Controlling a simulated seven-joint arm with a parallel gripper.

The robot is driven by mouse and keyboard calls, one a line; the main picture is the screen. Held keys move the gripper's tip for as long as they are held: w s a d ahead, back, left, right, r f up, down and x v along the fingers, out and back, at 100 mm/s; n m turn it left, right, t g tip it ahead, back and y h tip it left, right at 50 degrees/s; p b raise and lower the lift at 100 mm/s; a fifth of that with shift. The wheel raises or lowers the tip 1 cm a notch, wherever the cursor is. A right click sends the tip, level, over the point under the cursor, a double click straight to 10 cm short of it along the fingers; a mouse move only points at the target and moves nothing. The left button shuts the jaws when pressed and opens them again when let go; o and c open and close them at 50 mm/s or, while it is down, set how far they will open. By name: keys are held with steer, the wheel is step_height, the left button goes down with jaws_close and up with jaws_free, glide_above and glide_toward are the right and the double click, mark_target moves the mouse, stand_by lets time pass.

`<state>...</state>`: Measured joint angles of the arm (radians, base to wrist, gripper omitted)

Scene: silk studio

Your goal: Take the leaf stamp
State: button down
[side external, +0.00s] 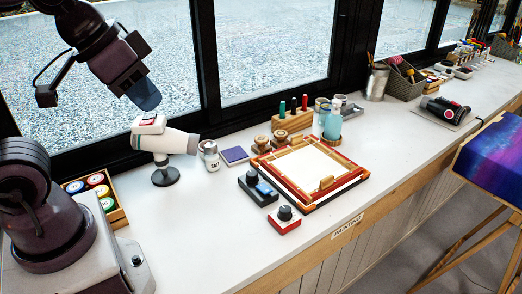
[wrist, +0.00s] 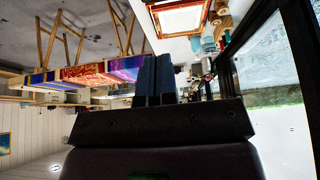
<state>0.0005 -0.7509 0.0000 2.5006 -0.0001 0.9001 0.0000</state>
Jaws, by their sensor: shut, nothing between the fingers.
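Two small round wooden stamps, a left one (side external: 262,144) and a right one (side external: 280,138), stand on the white counter behind the framed silk. I cannot tell which one is the leaf stamp, as their undersides are hidden. A dark blue-purple pad (side external: 235,155) lies flat to their left. My gripper (side external: 146,97) is high above the counter at the left, near the window and well apart from the stamps. Its dark blue fingers (wrist: 159,80) are together and empty in the wrist view.
A white dryer (side external: 165,140) on a stand and a salt jar (side external: 210,158) stand between my gripper and the stamps.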

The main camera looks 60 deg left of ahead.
stand_by(0.4)
steer(key=shift+c, duration=1.9)
jaws_free()
steer(key=n+g+y, duration=0.1)
steer(key=n+y, duration=0.1)
steer(key=n, duration=0.3)
glide_toward(261, 138)
steer(key=x, duration=0.3)
steer(key=d+x, duration=0.1)
steer(key=x, duration=0.1)
steer(key=shift+w+a, duration=0.1)
steer(key=shift+w, duration=0.1)
steer(key=shift+s+a+x, duration=0.1)
steer(key=shift+a+x, duration=0.05)
steer(key=shift+x, duration=1.15)
steer(key=shift+s+a+x, duration=0.1)
steer(key=shift+a+x, duration=0.1)
steer(key=shift+x, duration=1.15)
